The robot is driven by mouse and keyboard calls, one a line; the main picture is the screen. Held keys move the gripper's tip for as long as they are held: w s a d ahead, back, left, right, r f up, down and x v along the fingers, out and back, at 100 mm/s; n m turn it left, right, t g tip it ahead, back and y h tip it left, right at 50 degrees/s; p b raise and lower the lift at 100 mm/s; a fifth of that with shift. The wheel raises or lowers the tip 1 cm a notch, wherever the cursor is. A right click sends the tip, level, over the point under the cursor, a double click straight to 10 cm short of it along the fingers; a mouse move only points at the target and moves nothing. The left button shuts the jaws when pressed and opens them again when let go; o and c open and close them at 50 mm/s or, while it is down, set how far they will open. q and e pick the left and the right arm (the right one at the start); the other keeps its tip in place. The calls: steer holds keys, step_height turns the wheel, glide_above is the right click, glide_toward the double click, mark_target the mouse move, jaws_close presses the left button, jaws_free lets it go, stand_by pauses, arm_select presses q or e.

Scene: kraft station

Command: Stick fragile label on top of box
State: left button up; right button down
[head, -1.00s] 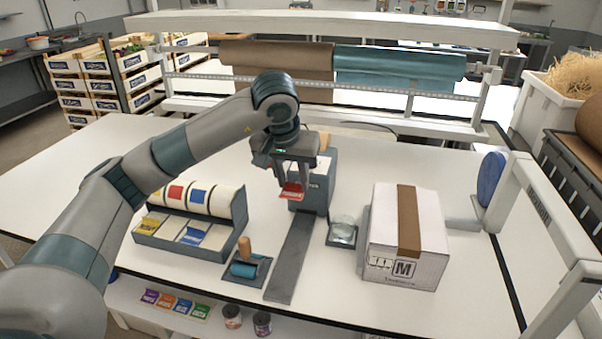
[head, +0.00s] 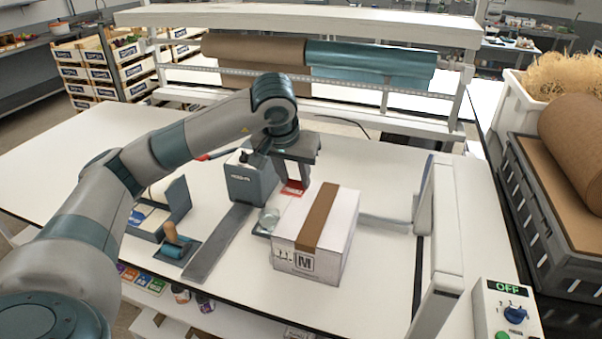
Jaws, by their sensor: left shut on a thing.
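My left gripper (head: 294,186) points down and is shut on a small red label (head: 293,188). It holds the label in the air just behind the far left corner of the box, as seen in the head view. The box (head: 322,232) is white, closed with a brown tape strip along its top, and has black print with an "M" on its front. Its top face carries no label that I can see. The label's print is too small to read. My right gripper is not in view.
A grey dispenser (head: 252,178) stands left of the gripper. A white frame (head: 436,240) stands right of the box.

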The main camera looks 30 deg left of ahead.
mark_target(293, 191)
arm_select(q)
steer(key=shift+d, duration=0.1)
stand_by(0.4)
steer(key=shift+f, duration=0.15)
steer(key=shift+f+b, duration=1.05)
steer(key=shift+f, duration=1.9)
steer(key=shift+b, duration=0.35)
steer(key=shift+f+b, duration=0.4)
steer(key=shift+b, duration=0.15)
